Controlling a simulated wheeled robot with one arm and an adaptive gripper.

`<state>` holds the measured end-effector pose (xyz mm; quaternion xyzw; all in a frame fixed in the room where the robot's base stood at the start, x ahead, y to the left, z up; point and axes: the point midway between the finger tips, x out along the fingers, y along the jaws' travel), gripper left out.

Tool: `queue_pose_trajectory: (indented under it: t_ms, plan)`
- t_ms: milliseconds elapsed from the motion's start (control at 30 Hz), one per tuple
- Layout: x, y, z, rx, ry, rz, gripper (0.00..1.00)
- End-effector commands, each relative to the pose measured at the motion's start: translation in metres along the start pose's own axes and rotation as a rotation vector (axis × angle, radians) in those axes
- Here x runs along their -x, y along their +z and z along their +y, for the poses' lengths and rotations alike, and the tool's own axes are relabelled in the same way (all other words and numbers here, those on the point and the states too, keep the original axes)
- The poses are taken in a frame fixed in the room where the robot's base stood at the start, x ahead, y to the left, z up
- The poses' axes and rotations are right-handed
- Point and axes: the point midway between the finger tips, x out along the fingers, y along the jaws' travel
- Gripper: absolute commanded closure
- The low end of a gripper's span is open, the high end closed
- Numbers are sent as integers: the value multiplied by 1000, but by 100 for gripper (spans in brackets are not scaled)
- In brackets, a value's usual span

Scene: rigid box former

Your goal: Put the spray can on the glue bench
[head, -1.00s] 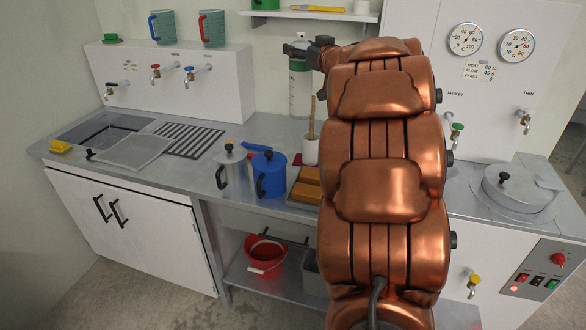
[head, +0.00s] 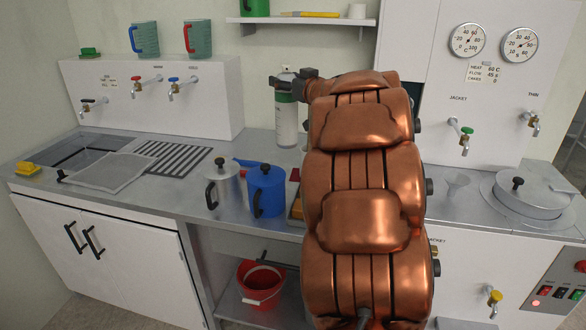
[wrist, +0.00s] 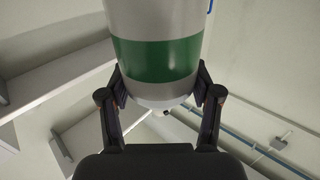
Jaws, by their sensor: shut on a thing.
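The spray can (head: 287,120) is a pale grey cylinder with a green band, held upright in the head view. My gripper (head: 297,86) is shut on it near its top. In the wrist view the can (wrist: 155,60) fills the upper middle, with a dark finger of my gripper (wrist: 158,88) on each side. Its far end is cut off there. The steel-topped bench (head: 140,203) runs along the wall under it. I cannot tell whether the can touches the bench. No label shows which surface is the glue bench.
A silver jug (head: 224,186) and a blue jug (head: 267,190) stand on the bench in front of the can. A sink (head: 88,152) lies left, and a lidded round vessel (head: 530,196) right. A shelf (head: 300,20) hangs above. My arm hides the middle.

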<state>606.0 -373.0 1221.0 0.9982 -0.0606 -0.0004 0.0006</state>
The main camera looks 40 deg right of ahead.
Motion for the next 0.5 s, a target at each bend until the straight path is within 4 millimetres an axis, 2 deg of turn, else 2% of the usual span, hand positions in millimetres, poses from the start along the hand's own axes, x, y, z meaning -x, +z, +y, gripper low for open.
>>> queue_pose_trajectory:
  t_ms: [200, 500]
  plan:
    - [0, 48, 0, -4, 2, -4, 100]
    - [1, 107, 2, -3, 3, -3, 100]
